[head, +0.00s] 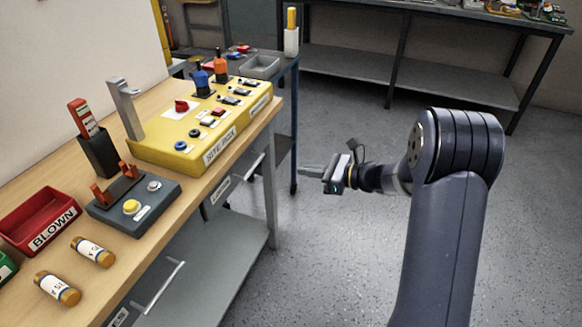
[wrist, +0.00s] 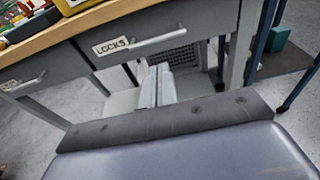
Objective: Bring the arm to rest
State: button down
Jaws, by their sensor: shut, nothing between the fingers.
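My gripper (head: 312,171) is at the middle of the head view, to the right of the workbench and clear of it. Its fingers point left toward the bench's side. The fingers are together and hold nothing. My arm (head: 440,220) rises at the right of the head view and bends over at the top toward the gripper. In the wrist view the shut fingers (wrist: 157,87) show in front of the bench's lower shelf, below a drawer labelled LOCKS (wrist: 150,35).
The wooden workbench (head: 213,183) carries a yellow SITE BOX (head: 205,135), a dark grey fuse block (head: 155,205), a red BLOWN bin (head: 40,222) and two fuses (head: 92,251). A grey shelf (head: 440,75) stands at the back. The floor (head: 300,270) around my gripper is clear.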

jog(key=shift+s+d+r, duration=0.1)
jog(key=shift+s+d, duration=0.1)
jog(key=shift+d, duration=0.35)
jog(key=b, duration=0.1)
send_near(257, 164)
jog(key=shift+x, duration=3.55)
jog(key=shift+d, duration=0.1)
